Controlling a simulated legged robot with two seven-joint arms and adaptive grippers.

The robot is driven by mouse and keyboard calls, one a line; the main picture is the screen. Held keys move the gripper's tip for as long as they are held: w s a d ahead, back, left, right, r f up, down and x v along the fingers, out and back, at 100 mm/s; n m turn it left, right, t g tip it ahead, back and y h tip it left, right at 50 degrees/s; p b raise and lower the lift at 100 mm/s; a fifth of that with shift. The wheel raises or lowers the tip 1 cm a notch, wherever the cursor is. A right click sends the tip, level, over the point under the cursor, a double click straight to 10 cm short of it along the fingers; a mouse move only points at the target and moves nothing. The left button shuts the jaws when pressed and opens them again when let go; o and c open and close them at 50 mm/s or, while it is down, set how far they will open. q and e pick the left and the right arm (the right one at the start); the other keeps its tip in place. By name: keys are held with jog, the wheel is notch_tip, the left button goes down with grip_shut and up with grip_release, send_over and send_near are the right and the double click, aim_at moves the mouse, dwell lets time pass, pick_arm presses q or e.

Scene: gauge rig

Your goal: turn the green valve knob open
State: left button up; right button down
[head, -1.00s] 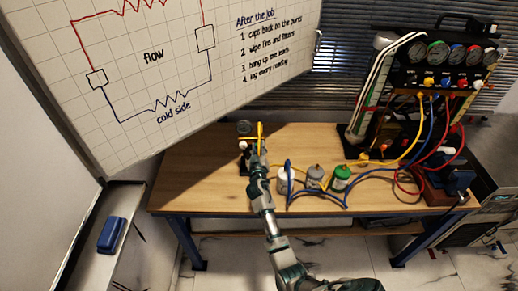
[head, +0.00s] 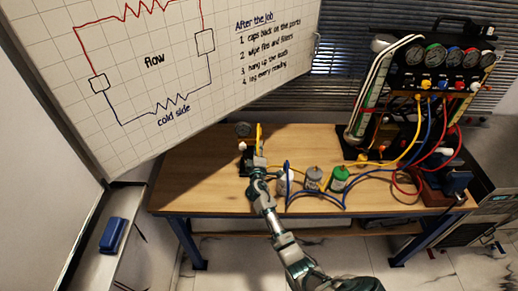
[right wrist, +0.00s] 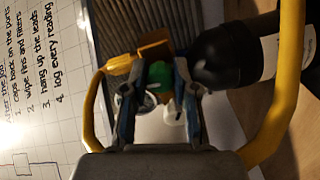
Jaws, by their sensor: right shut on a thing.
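The green valve knob (right wrist: 159,76) shows between the fingers of my right gripper (right wrist: 160,92) in the right wrist view. The gripper is shut on it, and the fingers hide its sides. In the head view my right gripper (head: 258,162) is at the left part of the bench, beside a small dark fitting with a white top (head: 243,147). The knob itself is hidden there behind the gripper. My left gripper is in neither view.
A yellow hose (right wrist: 290,75) loops around both sides of the gripper, and a black cylinder (right wrist: 222,62) is close on its right. On the wooden bench (head: 200,180) stand a green-topped canister (head: 340,173), grey canisters and a gauge manifold (head: 440,75) with coloured hoses.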

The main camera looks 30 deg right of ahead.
jog(key=shift+a+f+n, duration=0.25)
jog(key=shift+n, duration=0.55)
jog(key=shift+f, duration=0.1)
jog(key=c, duration=1.1)
grip_release()
jog(key=shift+o, duration=1.1)
jog(key=shift+w+a, duration=0.1)
jog(key=shift+w, duration=0.05)
jog(key=v, duration=1.2)
